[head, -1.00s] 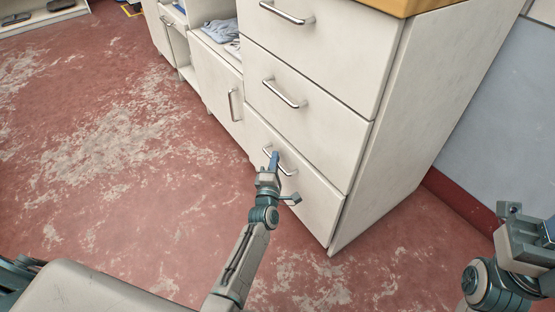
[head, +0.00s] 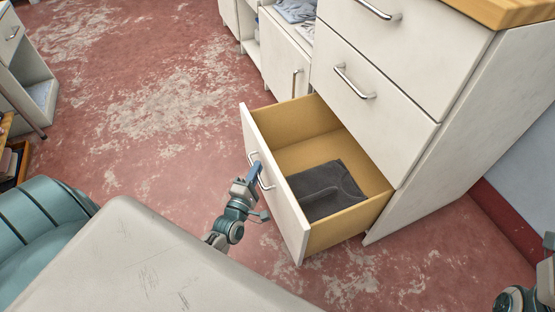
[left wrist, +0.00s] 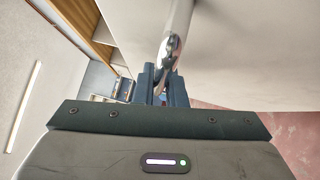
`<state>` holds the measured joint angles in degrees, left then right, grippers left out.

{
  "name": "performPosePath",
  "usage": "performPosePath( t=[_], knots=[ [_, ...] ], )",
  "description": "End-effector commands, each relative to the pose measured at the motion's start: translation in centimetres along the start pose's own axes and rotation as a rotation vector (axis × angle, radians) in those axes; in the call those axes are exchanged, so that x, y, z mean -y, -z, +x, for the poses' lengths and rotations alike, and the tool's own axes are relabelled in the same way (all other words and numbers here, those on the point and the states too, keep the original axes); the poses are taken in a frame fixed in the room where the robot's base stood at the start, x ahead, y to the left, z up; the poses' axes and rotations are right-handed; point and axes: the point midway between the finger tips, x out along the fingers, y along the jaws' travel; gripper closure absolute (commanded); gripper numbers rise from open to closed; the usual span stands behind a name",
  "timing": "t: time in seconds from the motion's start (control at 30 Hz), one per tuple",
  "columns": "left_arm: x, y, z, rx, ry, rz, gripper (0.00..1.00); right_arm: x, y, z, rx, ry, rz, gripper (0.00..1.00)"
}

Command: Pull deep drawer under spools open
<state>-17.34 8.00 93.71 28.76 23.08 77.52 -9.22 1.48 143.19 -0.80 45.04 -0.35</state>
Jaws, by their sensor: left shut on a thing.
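The deep bottom drawer (head: 275,195) of the white cabinet stands well open in the head view, with a wooden inside and a dark folded cloth (head: 326,189) lying in it. Its metal bar handle (head: 266,179) is on the front panel. My left gripper (head: 254,168) is shut on this handle, and the left wrist view shows the bar (left wrist: 172,45) between the fingers (left wrist: 160,84). My right arm shows at the lower right edge, but its fingertips are not clear. No spools can be made out.
Two closed drawers (head: 372,92) sit above the open one, under a wooden top (head: 480,10). A cupboard door (head: 286,62) and a shelf with cloths (head: 296,10) are to the left.

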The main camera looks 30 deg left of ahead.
Motion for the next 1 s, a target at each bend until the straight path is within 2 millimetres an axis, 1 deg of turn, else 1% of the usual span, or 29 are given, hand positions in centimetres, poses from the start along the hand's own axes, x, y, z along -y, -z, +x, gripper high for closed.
performPosePath(
  t=[0.03,0.2,0.4,0.5,0.7,1.0],
  knots=[
    [-0.3,1.1,-1.2,0.001,0.008,0.005,1.0,0.0,0.0,0.3,0.004,0.007,0.002,0.64],
    [-1.1,3.9,-4.1,0.001,0.008,0.004,1.0,0.0,0.0,0.5,0.012,0.016,0.008,0.64],
    [-1.8,6.4,-6.6,0.0,0.006,0.002,1.0,0.0,0.0,0.9,0.012,0.018,0.011,0.64],
    [-1.9,7.3,-7.4,0.0,0.006,0.002,1.0,0.0,0.1,1.1,0.013,0.022,0.013,0.64],
    [-2.2,8.2,-8.3,-0.001,0.004,0.001,1.0,0.0,0.1,1.1,0.018,0.032,0.016,0.64],
    [-2.2,8.4,-8.5,-0.001,0.004,0.0,1.0,0.0,0.1,0.9,0.024,0.029,0.017,0.64]
  ],
)
